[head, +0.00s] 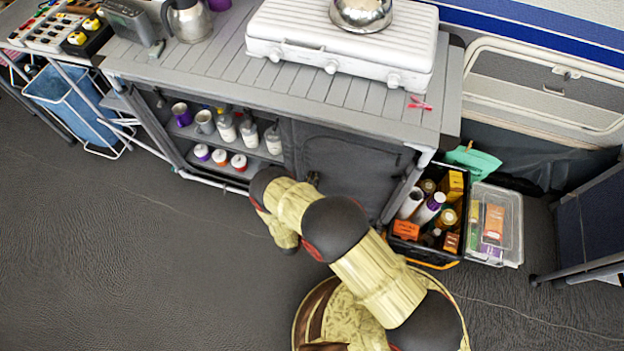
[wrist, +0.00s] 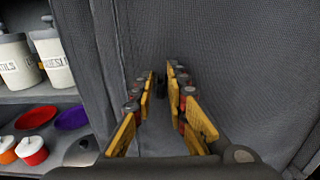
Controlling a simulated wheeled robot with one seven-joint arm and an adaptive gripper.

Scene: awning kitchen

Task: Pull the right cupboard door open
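The right cupboard door (head: 352,160) is a dark grey panel under the right part of the grey counter. It looks shut or nearly shut. In the wrist view the grey fabric door (wrist: 235,65) fills most of the picture in front of my gripper (wrist: 161,82). My yellow and red fingers point at the door, with a gap between them. A small dark piece, perhaps the door handle (wrist: 160,88), shows between the fingertips; I cannot tell whether they touch it. In the head view my arm hides most of my gripper at the door's left side.
Open shelves (head: 228,164) with cups and jars lie left of the door. A black crate (head: 452,263) of bottles and boxes and a clear bin (head: 512,218) stand to the right. A white stove (head: 340,45) is on the counter. The floor (head: 150,260) in front at left is clear.

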